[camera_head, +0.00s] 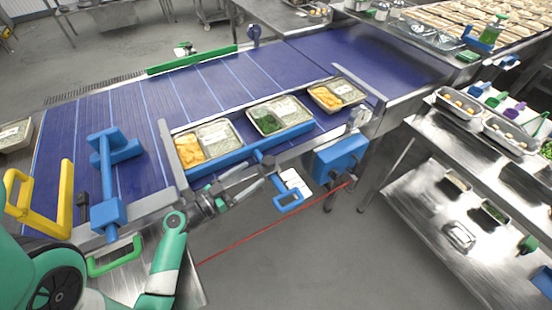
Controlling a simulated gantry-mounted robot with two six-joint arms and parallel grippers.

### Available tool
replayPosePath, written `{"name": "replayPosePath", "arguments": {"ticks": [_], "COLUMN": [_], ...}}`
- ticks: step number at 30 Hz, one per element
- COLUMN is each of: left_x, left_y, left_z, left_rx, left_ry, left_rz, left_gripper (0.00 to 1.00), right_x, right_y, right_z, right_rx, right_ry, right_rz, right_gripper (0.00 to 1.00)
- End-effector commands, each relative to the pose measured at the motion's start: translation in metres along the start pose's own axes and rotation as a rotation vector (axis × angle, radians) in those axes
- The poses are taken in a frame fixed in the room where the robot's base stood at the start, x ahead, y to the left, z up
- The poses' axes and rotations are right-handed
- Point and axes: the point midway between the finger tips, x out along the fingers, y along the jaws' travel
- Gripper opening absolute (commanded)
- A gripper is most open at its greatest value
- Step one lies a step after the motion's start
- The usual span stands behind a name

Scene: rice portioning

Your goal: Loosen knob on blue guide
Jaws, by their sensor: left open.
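A long blue guide (222,159) runs along the near edge of the conveyor, beside the row of food trays. A blue loop-shaped handle (289,203) hangs off the near side of the conveyor, with small blue and dark parts above it. I cannot tell for sure which part is the knob. My left gripper (262,179) is open and reaches right along the near rail, its fingertips close to the blue parts below the guide. Whether it touches them is unclear. My right gripper is not in view.
Three filled trays (216,131) sit along the blue belt (215,92). A blue T-shaped piece (113,148) and a yellow handle (64,198) stand at the left. A blue box (340,158) is mounted right of the handle. A steel shelf unit (419,186) stands at right.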

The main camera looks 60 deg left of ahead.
Motion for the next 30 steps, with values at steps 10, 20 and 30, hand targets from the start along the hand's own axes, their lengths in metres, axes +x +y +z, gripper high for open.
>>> {"name": "replayPosePath", "arguments": {"ticks": [10,20,30], "left_x": [0.074,0.108,0.108], "left_y": [0.002,0.001,0.001], "left_z": [-0.002,-0.001,-0.001], "left_rx": [0.002,0.001,0.001], "left_ry": [0.002,0.001,0.000], "left_rz": [0.006,0.001,0.001], "left_gripper": [0.86,0.86,0.61], "right_x": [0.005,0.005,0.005], "right_y": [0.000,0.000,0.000], "right_z": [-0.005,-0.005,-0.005], "right_rx": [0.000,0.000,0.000], "right_ry": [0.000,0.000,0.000], "right_rz": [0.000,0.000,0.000], "right_gripper": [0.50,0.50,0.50]}}
